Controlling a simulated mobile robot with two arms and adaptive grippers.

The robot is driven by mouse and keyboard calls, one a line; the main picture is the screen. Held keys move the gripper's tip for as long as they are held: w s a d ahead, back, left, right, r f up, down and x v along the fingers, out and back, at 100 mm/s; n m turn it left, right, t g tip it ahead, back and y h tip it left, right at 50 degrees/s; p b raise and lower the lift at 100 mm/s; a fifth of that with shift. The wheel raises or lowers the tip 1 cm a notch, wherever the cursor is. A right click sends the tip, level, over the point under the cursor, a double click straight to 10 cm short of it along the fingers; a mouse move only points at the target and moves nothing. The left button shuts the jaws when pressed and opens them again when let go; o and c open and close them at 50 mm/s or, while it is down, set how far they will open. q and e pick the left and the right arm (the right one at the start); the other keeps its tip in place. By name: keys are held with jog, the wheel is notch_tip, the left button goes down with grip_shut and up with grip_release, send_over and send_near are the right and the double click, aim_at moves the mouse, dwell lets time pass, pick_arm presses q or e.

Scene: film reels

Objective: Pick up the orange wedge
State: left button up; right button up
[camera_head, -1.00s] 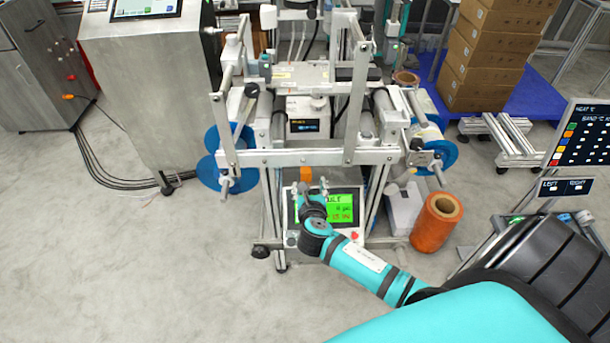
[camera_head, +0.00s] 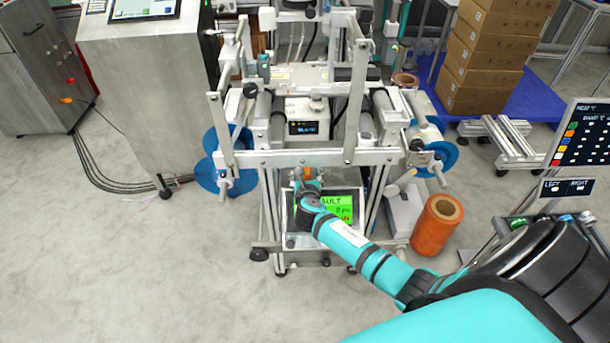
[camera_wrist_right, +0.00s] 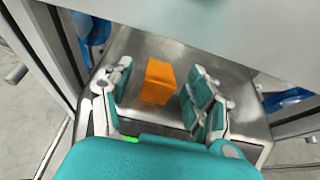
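The orange wedge (camera_wrist_right: 158,82) sits on a flat metal surface (camera_wrist_right: 235,88) inside the machine frame, seen in the right wrist view. In the head view only a small bit of the wedge (camera_head: 308,172) shows behind my right gripper (camera_head: 306,182). In the wrist view my right gripper (camera_wrist_right: 160,98) is open, one finger on each side of the wedge. A gap shows between the wedge and the right-hand finger; the left-hand finger is also apart from it. My left gripper is not in view.
A metal crossbar (camera_head: 300,158) runs just above my right gripper. Blue reels (camera_head: 208,178) flank the frame. An orange roll (camera_head: 436,226) stands on the floor to the right.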

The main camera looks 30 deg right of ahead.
jog(key=c, duration=1.1)
